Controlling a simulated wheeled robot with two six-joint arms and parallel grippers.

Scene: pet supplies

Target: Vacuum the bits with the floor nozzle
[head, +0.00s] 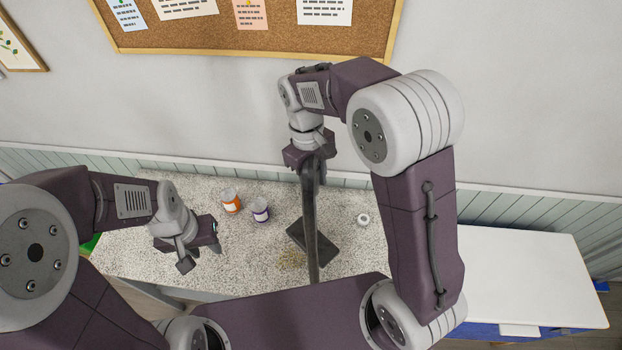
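The floor nozzle (316,241) is a dark, flat rectangular head on the speckled surface, with a long dark tube (309,212) rising from it. My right gripper (309,163) is at the tube's upper end and appears shut on it; the tube and gripper body partly hide the fingers. A small patch of tan bits (292,259) lies on the surface just left of the tube, beside the nozzle's near left side. My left gripper (201,254) is open and empty above the surface on the left, well apart from the nozzle and bits.
An orange-and-white cup (230,202) and a purple-and-white cup (260,211) stand between my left gripper and the tube. A small round white item (363,219) lies right of the nozzle. The speckled surface (140,250) is clear at left. A white-topped cabinet (530,280) stands right.

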